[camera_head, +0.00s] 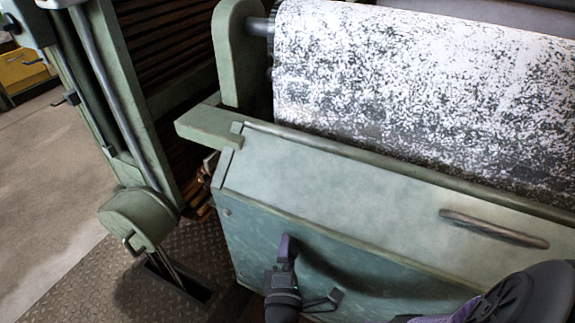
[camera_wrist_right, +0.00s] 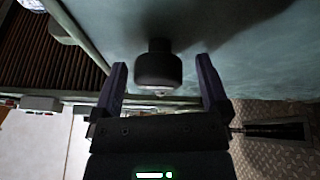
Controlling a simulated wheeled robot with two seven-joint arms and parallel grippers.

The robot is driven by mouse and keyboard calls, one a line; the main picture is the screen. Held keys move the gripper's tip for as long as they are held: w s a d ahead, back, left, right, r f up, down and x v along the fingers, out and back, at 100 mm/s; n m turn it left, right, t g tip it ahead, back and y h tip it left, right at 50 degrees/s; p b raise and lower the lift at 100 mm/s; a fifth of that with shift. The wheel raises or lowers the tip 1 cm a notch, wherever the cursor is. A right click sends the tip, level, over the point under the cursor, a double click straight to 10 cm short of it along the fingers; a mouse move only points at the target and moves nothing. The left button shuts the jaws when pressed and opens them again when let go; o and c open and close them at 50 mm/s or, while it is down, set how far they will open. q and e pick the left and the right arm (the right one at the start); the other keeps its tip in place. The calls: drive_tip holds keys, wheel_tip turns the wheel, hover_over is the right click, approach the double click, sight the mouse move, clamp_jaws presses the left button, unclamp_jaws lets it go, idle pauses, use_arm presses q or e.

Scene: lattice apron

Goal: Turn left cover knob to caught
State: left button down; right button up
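In the right wrist view, the dark round knob (camera_wrist_right: 158,70) stands out from the pale green cover face. My right gripper (camera_wrist_right: 161,62) is open, with one purple-grey finger on each side of the knob and a visible gap to both. In the head view, my right gripper (camera_head: 286,250) is in front of the lower left part of the cover (camera_head: 320,190). The knob cannot be made out there; the gripper seems to hide it. Whether the knob is caught cannot be told. My left gripper is not in view.
A bar handle (camera_head: 495,228) is fixed on the cover's right. A large speckled white roller (camera_head: 420,90) lies behind it. A green post (camera_head: 115,100) with a rod stands at left, above a slot in the tread-plate floor (camera_head: 150,300). Bare floor (camera_head: 45,190) lies further left.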

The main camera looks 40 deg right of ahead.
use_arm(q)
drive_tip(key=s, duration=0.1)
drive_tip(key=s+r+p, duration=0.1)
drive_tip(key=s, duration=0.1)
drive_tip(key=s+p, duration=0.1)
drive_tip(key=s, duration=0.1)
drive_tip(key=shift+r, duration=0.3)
use_arm(e)
drive_tip(key=v, duration=1)
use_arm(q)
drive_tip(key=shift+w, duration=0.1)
use_arm(e)
drive_tip(key=shift+w, duration=0.1)
